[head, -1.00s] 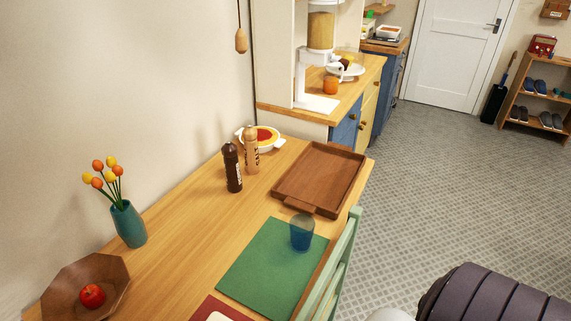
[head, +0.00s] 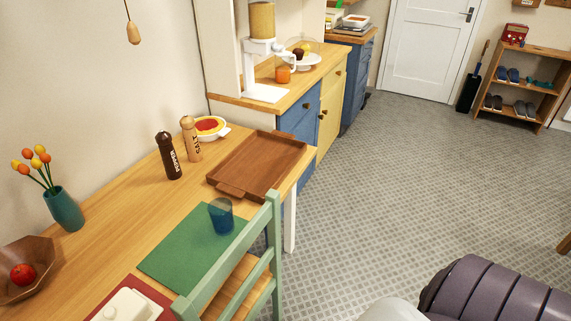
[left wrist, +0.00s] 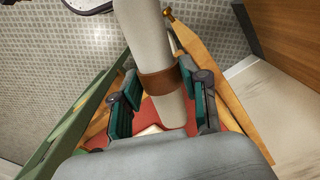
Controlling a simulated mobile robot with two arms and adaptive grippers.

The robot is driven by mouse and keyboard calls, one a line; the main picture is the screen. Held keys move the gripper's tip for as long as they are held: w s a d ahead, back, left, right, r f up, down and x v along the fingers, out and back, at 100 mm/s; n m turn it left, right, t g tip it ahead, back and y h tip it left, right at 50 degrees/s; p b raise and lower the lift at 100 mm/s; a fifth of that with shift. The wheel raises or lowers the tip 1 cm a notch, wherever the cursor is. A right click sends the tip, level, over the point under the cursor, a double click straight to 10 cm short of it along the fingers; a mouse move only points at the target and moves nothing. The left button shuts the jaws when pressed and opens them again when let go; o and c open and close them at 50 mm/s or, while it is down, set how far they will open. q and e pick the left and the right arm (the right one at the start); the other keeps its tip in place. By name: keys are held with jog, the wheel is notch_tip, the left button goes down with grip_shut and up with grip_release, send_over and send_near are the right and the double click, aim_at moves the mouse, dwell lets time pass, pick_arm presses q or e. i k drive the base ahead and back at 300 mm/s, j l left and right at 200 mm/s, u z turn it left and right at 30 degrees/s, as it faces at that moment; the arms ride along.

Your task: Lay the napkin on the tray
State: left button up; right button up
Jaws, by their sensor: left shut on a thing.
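The brown wooden tray (head: 262,165) lies flat and empty on the far part of the wooden table in the head view. A pale rolled napkin (left wrist: 146,35) with a brown ring (left wrist: 157,84) around it shows in the left wrist view. My left gripper (left wrist: 159,85) is shut on the napkin, its teal-padded fingers on either side near the ring. The left gripper and the napkin do not show in the head view. My right gripper is in no view.
A blue glass (head: 221,216) stands on a green placemat (head: 185,248) just before the tray. A pepper mill (head: 168,156), salt mill (head: 191,140) and white dish (head: 211,127) stand left of it. A green chair (head: 262,240) stands along the table's right side.

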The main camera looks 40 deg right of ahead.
aim_at(268, 156)
jog(key=l, duration=0.65)
jog(key=l+z, duration=0.15)
jog(key=l, duration=0.55)
jog(key=i+l, duration=0.15)
jog(key=l, duration=0.5)
jog(key=i+l+z, duration=0.1)
jog(key=i+l, duration=0.35)
jog(key=l, duration=0.15)
jog(key=i+l, duration=0.5)
jog(key=i+j, duration=0.3)
jog(key=i+l+z, duration=0.05)
jog(key=i, duration=0.05)
